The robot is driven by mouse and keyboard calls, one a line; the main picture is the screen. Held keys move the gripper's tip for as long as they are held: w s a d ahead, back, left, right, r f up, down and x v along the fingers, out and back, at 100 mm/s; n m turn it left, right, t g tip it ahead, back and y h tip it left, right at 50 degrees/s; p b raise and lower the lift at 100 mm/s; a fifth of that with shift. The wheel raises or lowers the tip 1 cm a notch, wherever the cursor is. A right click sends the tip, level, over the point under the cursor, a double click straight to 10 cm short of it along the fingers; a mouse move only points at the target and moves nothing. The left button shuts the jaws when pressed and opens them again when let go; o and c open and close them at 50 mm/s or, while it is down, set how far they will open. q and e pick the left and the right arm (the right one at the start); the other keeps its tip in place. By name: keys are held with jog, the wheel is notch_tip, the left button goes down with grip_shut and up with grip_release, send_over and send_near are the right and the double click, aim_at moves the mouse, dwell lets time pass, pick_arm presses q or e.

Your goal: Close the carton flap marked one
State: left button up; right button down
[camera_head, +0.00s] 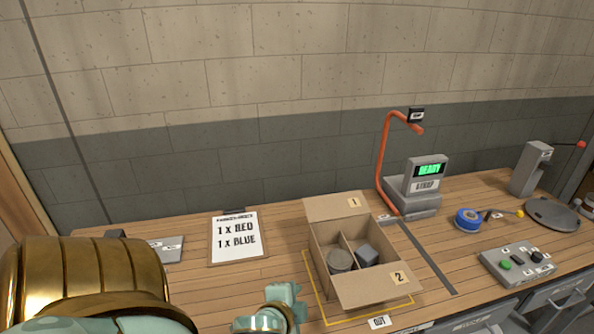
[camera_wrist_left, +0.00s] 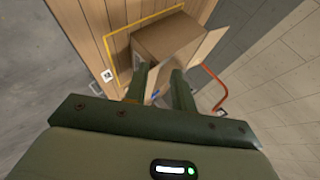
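The open cardboard carton (camera_head: 325,262) stands inside a yellow outline on the bench. Its flap marked 1 (camera_head: 335,206) is open at the back edge, tilted up and outward. Flap 2 (camera_head: 375,287) hangs open outward at the front. A divider splits the inside, with a round grey can at left and a grey block at right. My left gripper (camera_head: 285,294) is in front of the carton's left side, apart from it. In the left wrist view, its fingers (camera_wrist_left: 160,70) are spread with nothing between them, and the carton (camera_wrist_left: 165,42) lies beyond. My right gripper is out of view.
An order board (camera_head: 237,238) lies left of the carton. Behind and right stand a grey label device (camera_head: 415,190) and an orange curved pipe (camera_head: 382,160). Blue tape (camera_head: 467,220) and a button box (camera_head: 517,262) are farther right. Bench between board and carton is clear.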

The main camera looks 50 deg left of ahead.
pick_arm(q)
jog(key=shift+n+g, duration=0.3)
jog(key=shift+g, duration=0.5)
jog(key=shift+s+d+f, duration=0.5)
jog(key=shift+d+f, duration=0.25)
jog(key=shift+s+d+f, duration=0.5)
jog(key=shift+d+f, duration=0.2)
jog(key=shift+f, duration=0.05)
